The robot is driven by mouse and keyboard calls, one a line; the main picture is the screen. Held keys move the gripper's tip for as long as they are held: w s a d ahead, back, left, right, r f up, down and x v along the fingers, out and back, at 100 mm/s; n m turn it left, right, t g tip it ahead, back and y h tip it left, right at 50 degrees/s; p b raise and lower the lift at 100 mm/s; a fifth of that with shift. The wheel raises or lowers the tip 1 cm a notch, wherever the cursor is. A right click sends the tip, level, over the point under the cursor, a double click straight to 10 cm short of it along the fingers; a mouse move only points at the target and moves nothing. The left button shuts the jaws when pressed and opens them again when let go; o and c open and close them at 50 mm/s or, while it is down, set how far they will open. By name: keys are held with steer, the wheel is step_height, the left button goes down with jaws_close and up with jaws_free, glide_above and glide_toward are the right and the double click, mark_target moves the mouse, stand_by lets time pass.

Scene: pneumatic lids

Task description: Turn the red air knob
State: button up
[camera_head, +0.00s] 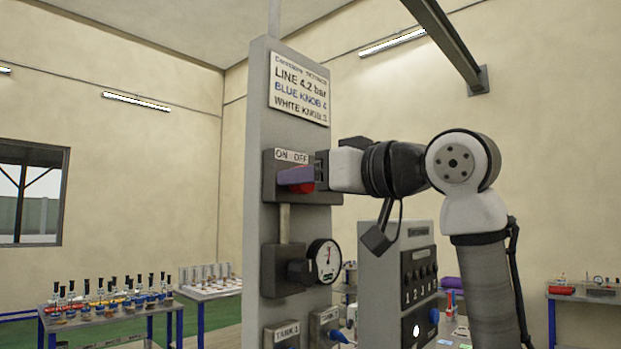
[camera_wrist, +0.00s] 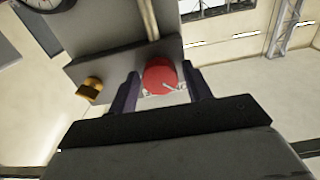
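The red air knob (camera_head: 303,187) sits on a dark box under an ON/OFF label on the grey column. In the wrist view the round red knob (camera_wrist: 160,74) lies between the two fingertips. My gripper (camera_head: 296,179) reaches in from the right, and its fingers partly hide the knob in the head view. In the wrist view my gripper (camera_wrist: 160,72) has its fingers apart, one on each side of the knob. A small gap shows at the left finger; contact at the right finger is unclear.
Below the knob are a vertical pipe (camera_head: 284,223) and a round gauge (camera_head: 325,261). A sign (camera_head: 299,89) is above. A brass-coloured fitting (camera_wrist: 90,87) is beside the knob in the wrist view. A numbered panel (camera_head: 420,275) stands to the right, partly behind my arm.

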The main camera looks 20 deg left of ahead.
steer(key=c, duration=0.7)
steer(key=shift+m, duration=0.3)
steer(key=shift+m+b, duration=1.8)
steer(key=shift+m, duration=6.8)
steer(key=o, duration=1)
steer(key=shift+c, duration=0.2)
